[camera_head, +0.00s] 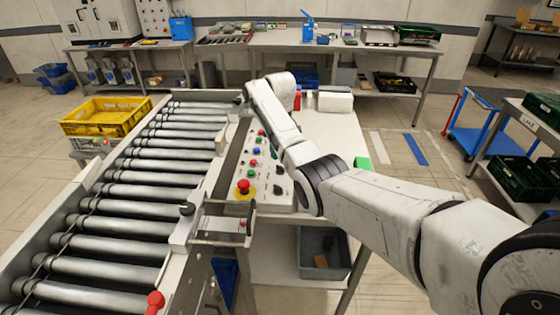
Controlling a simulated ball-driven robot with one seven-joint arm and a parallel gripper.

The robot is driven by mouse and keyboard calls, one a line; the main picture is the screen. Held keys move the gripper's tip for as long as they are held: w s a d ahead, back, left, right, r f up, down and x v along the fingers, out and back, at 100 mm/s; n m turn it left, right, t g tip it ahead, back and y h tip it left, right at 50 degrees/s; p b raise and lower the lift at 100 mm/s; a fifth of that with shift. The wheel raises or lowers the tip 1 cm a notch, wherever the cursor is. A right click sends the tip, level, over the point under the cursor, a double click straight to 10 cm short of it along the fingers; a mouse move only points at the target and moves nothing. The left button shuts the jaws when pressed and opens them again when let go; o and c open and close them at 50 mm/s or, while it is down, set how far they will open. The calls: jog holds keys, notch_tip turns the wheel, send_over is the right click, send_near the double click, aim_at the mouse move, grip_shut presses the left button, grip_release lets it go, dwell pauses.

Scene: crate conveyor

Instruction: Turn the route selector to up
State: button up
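The control panel (262,200) is a light slanted plate beside the roller conveyor. It carries green, blue and red buttons and a red emergency stop (243,186) on a yellow base. Black rotary knobs sit on its right side, one of them (278,189) near the lower edge. I cannot tell which knob is the route selector, and its setting and labels are too small to read. My arm reaches from the lower right over the panel's right and far parts. My gripper (240,98) is small and dark near the panel's far end; its fingers are not clear.
The roller conveyor (150,190) fills the left, with a yellow crate (104,116) beside it. A blue cart (487,145) and shelving with dark green crates (520,178) stand at right.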

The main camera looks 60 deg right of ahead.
aim_at(280, 166)
jog(key=shift+r+b, duration=0.4)
jog(key=shift+r, duration=2.15)
jog(key=shift+f, duration=0.1)
